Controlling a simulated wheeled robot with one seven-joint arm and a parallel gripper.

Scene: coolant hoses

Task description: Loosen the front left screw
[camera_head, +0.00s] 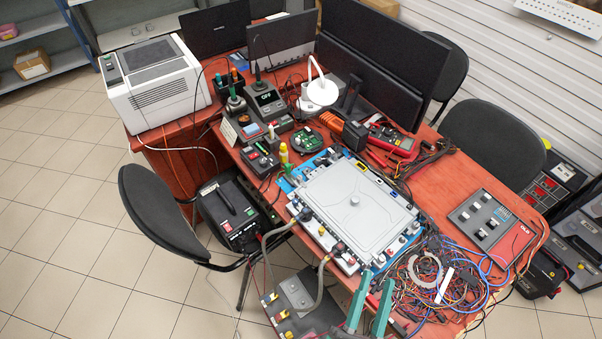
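A large flat grey unit (355,200) with a raised lid lies on a blue mat (284,184) on the red table. Small fittings line its rim. Two grey hoses, a left hose (266,254) and a right hose (321,278), run from its front left edge to a dark grey box (296,291) with yellow-capped fittings below. The front left screw is too small to make out. My gripper (377,277) comes in at the bottom edge. Its two green fingers are apart, with nothing seen between them, in front of the unit's near corner.
Tangled wires (440,285) cover the table's front right, beside a grey panel with switches (490,222). Soldering gear, a lamp (322,92) and monitors (385,50) stand behind. A black chair (160,212) is at the left. Tiled floor is clear at far left.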

